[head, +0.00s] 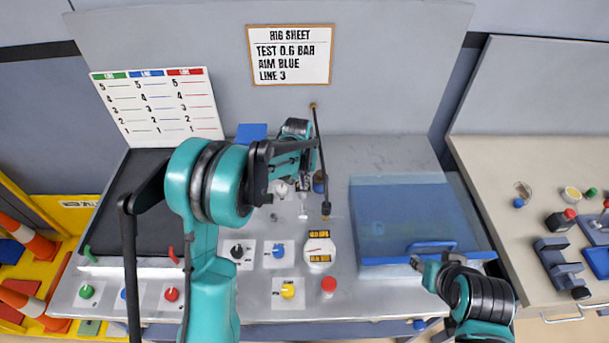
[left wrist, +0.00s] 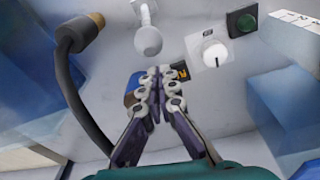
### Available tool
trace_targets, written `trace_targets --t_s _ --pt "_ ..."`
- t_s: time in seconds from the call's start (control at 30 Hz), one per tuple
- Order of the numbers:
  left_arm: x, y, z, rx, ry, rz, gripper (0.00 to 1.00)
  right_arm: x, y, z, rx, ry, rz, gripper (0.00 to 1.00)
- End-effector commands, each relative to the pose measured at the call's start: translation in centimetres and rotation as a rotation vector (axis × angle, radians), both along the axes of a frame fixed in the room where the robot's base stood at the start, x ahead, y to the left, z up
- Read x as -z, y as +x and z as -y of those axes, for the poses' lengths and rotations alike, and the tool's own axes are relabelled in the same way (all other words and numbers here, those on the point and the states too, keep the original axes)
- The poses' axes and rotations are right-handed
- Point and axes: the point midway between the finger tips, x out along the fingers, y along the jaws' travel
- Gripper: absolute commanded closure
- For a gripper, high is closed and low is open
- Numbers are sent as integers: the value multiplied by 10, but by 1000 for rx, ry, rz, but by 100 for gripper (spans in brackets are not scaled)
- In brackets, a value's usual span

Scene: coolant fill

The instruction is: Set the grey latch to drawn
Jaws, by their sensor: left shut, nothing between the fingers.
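A pale grey ball-ended knob on a short stem (left wrist: 147,40) shows in the left wrist view, just beyond my fingertips and apart from them. It looks like the grey latch, but I cannot be sure. In the head view a small pale ball (head: 280,187) sits beside my left gripper, partly hidden by my arm. My left gripper (head: 304,183) is over the middle of the bench; in the left wrist view its fingers (left wrist: 160,75) are shut and empty. My right gripper (head: 432,261) is at the blue handle (head: 430,246) at the right; its finger gap is unclear.
A dark hose with a brass tip (left wrist: 96,20) curves close to my left fingers. A translucent blue box (head: 400,205) fills the bench's right; several coloured knobs and a gauge (head: 319,250) line the front.

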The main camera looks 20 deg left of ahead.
Motion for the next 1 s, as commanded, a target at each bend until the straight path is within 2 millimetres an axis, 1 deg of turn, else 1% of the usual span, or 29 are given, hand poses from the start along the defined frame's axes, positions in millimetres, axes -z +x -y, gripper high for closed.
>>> trace_targets --t_s 0.1,0.2,0.63,1.0 --pt "-2 -11 1 0 0 0 100 1 0 0 0 0 0 60" --pt "-3 -14 1 0 0 0 100 1 0 0 0 0 0 60" --pt "-4 -16 1 0 2 6 100 2 0 0 0 0 0 60" --pt "-6 -21 3 0 19 66 100 4 0 0 0 0 0 60"
